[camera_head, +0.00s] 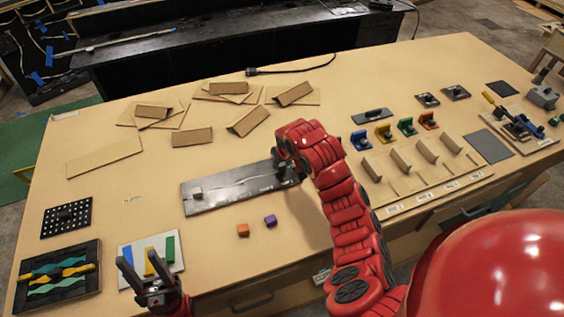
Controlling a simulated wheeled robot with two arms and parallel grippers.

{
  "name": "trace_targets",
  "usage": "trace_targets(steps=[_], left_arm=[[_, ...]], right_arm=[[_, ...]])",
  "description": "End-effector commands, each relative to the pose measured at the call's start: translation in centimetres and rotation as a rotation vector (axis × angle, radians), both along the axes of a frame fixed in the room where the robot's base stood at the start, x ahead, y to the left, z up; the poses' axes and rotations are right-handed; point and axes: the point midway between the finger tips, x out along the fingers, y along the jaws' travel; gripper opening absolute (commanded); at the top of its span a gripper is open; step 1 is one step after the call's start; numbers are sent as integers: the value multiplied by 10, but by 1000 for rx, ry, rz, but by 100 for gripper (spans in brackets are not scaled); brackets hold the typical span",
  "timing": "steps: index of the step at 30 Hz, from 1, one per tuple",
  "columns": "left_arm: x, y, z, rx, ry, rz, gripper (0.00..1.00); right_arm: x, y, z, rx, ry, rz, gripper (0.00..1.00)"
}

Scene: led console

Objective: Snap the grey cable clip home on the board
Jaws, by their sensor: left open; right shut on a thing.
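The grey board (232,194) lies flat on the table, left of my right arm, with a small pale block (198,192) near its left end. My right gripper (284,171) is at the board's right end, pointing down and shut on a small dark grey piece, apparently the cable clip. The red arm and fingers hide most of that piece, so I cannot tell whether it is seated on the board. My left gripper (146,277) is open and empty at the lower left, in front of a white card with coloured strips.
An orange cube (243,230) and a purple cube (270,220) lie just in front of the board. Cardboard pieces (190,136) lie behind it. A slotted wooden rack (421,170) stands at right. A black tray (58,276) is at far left.

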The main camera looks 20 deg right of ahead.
Motion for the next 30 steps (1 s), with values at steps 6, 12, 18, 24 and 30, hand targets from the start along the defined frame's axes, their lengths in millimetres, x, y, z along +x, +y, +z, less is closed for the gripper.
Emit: trace_targets(steps=[6,12,18,24,30], left_arm=[[0,0,-2,0,0,0,50],[0,0,-4,0,0,0,50],[0,0,-5,0,0,0,50],[0,0,-7,0,0,0,50],[0,0,-9,0,0,0,50]], right_arm=[[0,0,-3,0,0,0,0],[0,0,-6,0,0,0,0],[0,0,-8,-1,0,0,0],[0,0,-10,-1,0,0,0],[0,0,-13,-1,0,0,0]])
